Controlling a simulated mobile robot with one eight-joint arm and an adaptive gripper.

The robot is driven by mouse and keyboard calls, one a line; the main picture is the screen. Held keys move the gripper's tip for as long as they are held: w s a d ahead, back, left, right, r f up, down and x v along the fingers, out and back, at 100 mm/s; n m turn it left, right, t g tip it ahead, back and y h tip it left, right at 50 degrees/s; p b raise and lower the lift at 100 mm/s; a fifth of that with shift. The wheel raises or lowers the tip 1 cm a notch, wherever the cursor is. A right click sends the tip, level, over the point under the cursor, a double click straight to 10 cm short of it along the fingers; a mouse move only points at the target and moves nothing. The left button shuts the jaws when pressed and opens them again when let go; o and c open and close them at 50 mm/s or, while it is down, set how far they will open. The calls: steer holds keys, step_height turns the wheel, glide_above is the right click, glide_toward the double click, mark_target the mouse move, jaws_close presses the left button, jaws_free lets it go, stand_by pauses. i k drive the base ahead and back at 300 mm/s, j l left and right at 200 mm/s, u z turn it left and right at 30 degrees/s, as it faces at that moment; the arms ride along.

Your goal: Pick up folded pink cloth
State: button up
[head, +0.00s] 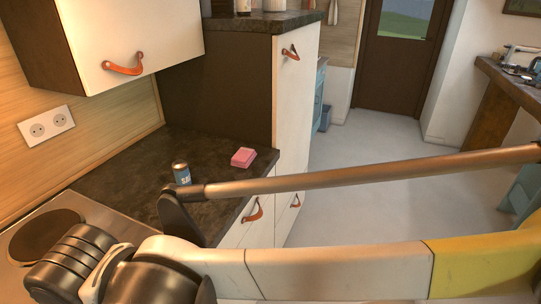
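A small pink block-like item, the folded pink cloth (243,157), lies on the dark countertop (215,207), near its right edge. It sits close to the front of the tall white cabinet and looks uncovered. My arm crosses the lower part of the head view, in front of and below the cloth. The fingertips of my gripper do not show, so its place relative to the cloth cannot be seen.
A blue can (181,173) stands left of the cloth. A stove with round hotplates (46,232) is at lower left. A wall cabinet (130,40) hangs above the counter. A tall cabinet (295,95) stands behind. Open floor (375,150) lies to the right.

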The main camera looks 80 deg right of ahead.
mark_target(245, 157)
steer(key=z, duration=2.35)
steer(key=i+l+u, duration=0.3)
steer(key=l, duration=0.3)
steer(key=i+l+u, duration=0.35)
steer(key=l, duration=0.3)
steer(key=i+l+u, duration=0.15)
steer(key=l, duration=0.2)
